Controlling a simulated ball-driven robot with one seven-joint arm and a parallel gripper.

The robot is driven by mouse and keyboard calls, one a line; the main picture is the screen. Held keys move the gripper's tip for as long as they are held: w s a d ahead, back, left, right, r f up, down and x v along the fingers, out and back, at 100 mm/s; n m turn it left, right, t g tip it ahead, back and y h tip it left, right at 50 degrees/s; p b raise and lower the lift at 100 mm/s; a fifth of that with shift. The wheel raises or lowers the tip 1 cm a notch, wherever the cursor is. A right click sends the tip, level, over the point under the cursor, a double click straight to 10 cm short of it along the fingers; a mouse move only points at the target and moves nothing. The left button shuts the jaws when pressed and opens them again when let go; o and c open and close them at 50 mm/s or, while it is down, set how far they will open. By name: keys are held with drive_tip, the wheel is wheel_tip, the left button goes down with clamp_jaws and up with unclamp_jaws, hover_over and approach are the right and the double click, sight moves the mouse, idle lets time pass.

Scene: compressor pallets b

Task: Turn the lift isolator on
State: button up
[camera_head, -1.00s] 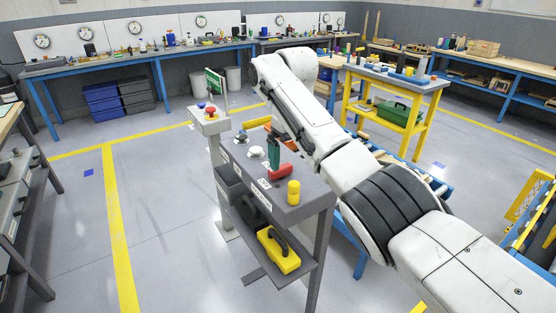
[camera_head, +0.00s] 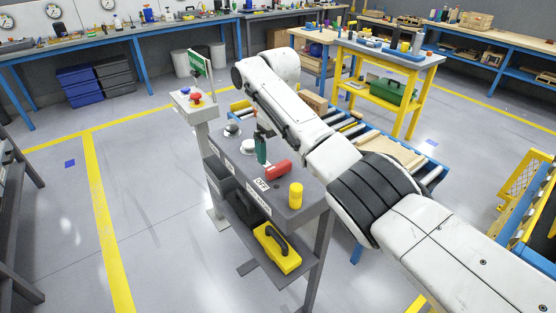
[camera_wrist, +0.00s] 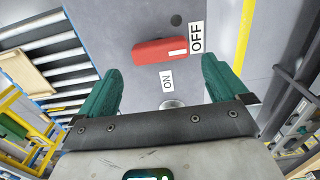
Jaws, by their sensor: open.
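The lift isolator's red handle (camera_head: 278,170) lies on the top of a grey stand (camera_head: 318,188). In the wrist view the red handle (camera_wrist: 160,52) lies crosswise, and its white-marked end points at the OFF label (camera_wrist: 196,37). The ON label (camera_wrist: 167,80) is just below the handle in that view. My gripper (camera_wrist: 161,68) is open, with its green fingers apart and nothing between them. In the head view my gripper (camera_head: 262,150) hangs over the stand, behind and left of the handle, with no contact visible.
A yellow cylinder (camera_head: 295,196) stands near the handle, and pale round knobs (camera_head: 248,147) lie farther back. The lower shelf holds a yellow case (camera_head: 277,249). A post with a red button (camera_head: 196,97) stands behind, and a roller conveyor (camera_head: 372,142) lies to the right.

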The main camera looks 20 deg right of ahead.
sight(279, 165)
drive_tip(key=shift+f, duration=2.75)
drive_tip(key=shift+c, duration=0.2)
drive_tip(key=c, duration=0.8)
